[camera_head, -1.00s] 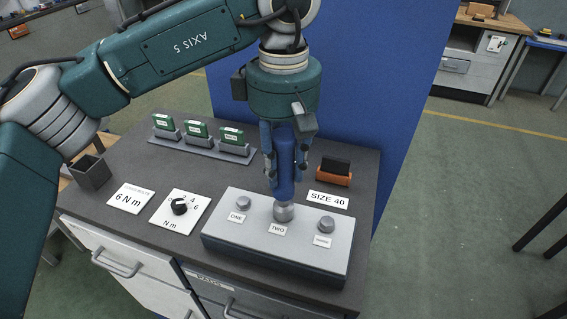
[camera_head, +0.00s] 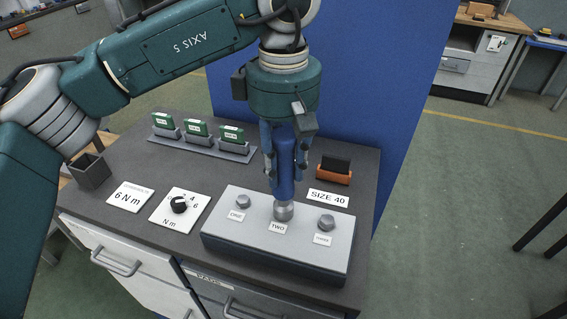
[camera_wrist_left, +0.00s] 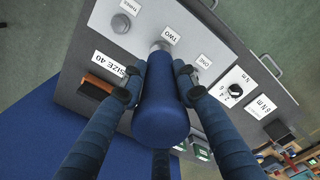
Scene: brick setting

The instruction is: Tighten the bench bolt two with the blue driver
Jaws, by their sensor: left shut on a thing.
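My left gripper (camera_head: 285,166) points down, shut on the blue driver (camera_head: 285,155). The driver stands upright, and its grey socket end is over the bolt spot labelled TWO on the grey bolt block (camera_head: 230,222). The bolt itself is hidden under the socket. In the left wrist view the blue driver (camera_wrist_left: 161,105) sits between the fingers (camera_wrist_left: 158,78), its tip at the TWO label. Bolt ONE (camera_head: 243,201) and bolt THREE (camera_head: 326,222) stand free to either side. My right gripper is not in view.
A torque dial (camera_head: 179,205) and a 6 Nm card (camera_head: 130,197) lie left of the block. A dark cup (camera_head: 90,172), a rack of green-topped pieces (camera_head: 200,143), an orange holder (camera_head: 334,176) and a SIZE 40 card (camera_head: 327,199) share the bench. A blue panel (camera_head: 370,90) stands behind.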

